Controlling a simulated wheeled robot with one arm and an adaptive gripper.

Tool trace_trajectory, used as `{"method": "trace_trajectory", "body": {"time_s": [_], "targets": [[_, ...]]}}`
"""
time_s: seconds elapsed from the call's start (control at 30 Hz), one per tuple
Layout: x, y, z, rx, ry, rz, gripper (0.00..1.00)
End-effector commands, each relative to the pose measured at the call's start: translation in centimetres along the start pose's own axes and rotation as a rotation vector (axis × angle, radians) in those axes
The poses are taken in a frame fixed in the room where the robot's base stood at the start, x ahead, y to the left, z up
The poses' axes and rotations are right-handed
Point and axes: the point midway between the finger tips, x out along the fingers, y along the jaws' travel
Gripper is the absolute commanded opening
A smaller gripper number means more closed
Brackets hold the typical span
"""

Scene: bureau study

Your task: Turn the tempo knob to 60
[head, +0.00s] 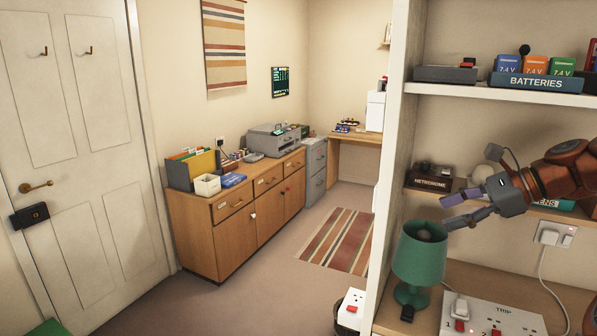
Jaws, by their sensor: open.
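A dark brown box labelled METRONOME (431,181) sits on the middle shelf at the right, with small dark parts on its top. The tempo knob and its numbers are too small to make out. My gripper (444,213) is open and empty. It reaches in from the right, with its fingers pointing left, in front of the shelf and a little below and right of the metronome in the picture. No contact with the metronome can be seen.
A green lamp (420,255) stands just below my gripper. A white switch panel (490,318) lies on the lower surface. The upper shelf (500,95) holds a batteries tray (536,82). A white upright panel (393,160) bounds the shelves at left. A round pale object (482,173) is behind my gripper.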

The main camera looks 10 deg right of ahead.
Motion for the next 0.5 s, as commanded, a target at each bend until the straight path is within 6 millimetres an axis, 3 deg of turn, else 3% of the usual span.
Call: {"method": "trace_trajectory", "body": {"time_s": [0.03,0.2,0.33,0.5], "targets": [[2.3,1.5,1.5,-0.068,0.017,0.052,0.57],[8.4,6.9,3.9,-0.292,0.083,0.212,0.57],[12.0,11.9,4.8,-0.47,0.13,0.34,0.57],[15.2,18.7,4.5,-0.71,0.184,0.508,0.57]]}}
